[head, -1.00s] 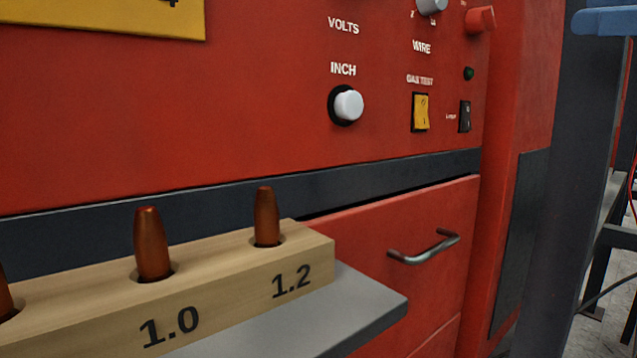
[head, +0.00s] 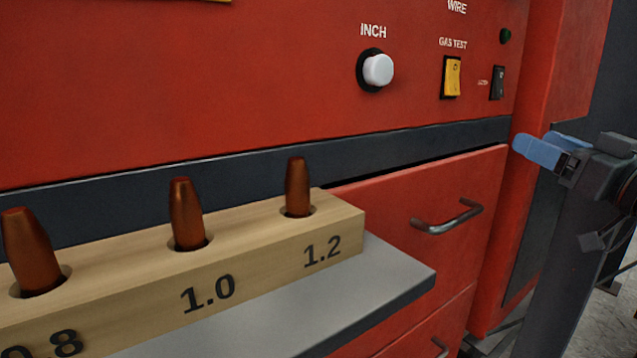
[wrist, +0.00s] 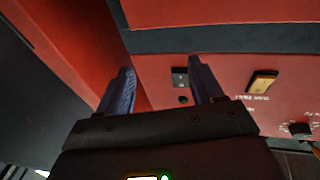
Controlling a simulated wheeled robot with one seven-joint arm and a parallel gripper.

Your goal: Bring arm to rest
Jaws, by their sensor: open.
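My gripper (head: 548,146) shows at the right of the head view, with blue fingers pointing left toward the red machine. In the wrist view my gripper (wrist: 160,88) has its two fingers spread apart, with nothing between them. Beyond the fingers is the red machine front (head: 250,90), with a black switch (wrist: 180,77) seen between them. The gripper appears clear of the panel and holds nothing.
A wooden block (head: 270,250) marked 0.8, 1.0 and 1.2 holds copper tips on a grey shelf (head: 390,272) at the lower left. A drawer handle (head: 447,218) sticks out. The panel carries a white INCH button (head: 378,69) and a yellow switch (head: 452,76).

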